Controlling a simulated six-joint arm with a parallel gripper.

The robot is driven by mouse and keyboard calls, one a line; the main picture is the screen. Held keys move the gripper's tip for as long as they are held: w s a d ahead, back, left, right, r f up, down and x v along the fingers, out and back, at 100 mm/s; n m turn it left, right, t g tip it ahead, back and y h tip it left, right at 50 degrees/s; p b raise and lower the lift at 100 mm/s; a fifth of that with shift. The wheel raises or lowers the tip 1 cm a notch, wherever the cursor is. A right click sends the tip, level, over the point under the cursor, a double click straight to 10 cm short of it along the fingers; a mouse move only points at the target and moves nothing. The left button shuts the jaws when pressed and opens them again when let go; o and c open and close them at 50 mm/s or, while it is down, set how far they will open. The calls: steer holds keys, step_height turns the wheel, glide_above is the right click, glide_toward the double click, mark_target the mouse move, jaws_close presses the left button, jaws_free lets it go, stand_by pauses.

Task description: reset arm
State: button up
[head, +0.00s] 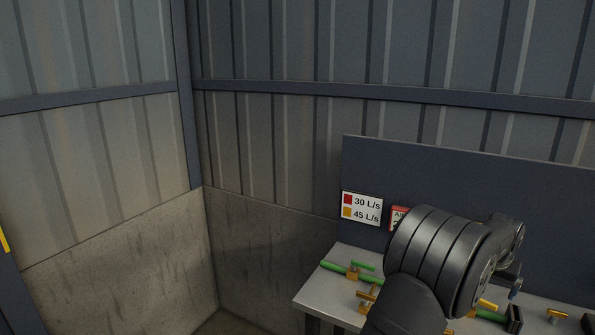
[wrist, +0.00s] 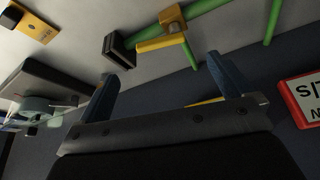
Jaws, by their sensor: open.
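My gripper (wrist: 163,88) shows in the wrist view with two blue fingers spread apart and nothing between them. Beyond the fingers are a green pipe (wrist: 207,6), a brass valve with a yellow handle (wrist: 162,43) and a black square end piece (wrist: 118,50). The fingers appear apart from these parts; the exact gap is hard to judge. In the head view my dark arm reaches over the bench at the lower right and hides most of the gripper and part of the bench top.
A grey bench (head: 315,291) holds green pipes (head: 336,267) and brass valves (head: 352,274). A dark back panel (head: 450,180) rises behind it with a flow-rate sign (head: 362,208) and a partly hidden red-edged sign (head: 398,213). Corrugated walls meet in a corner; the space left of the bench looks clear.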

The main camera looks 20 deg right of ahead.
steer(key=v, duration=0.9)
steer(key=x, duration=1.7)
steer(key=shift+f, duration=0.25)
steer(key=shift+a+r+m, duration=0.2)
steer(key=shift+a+m, duration=0.05)
steer(key=shift+m, duration=0.25)
steer(key=shift+m+g, duration=0.3)
steer(key=v, duration=1.7)
steer(key=d+f+n+t+y, duration=0.1)
steer(key=d+f+n+y, duration=0.2)
steer(key=f+n, duration=0.6)
steer(key=shift+w+d+n, duration=0.4)
steer(key=shift+w+d, duration=0.1)
steer(key=shift+d, duration=0.4)
steer(key=shift+f, duration=0.1)
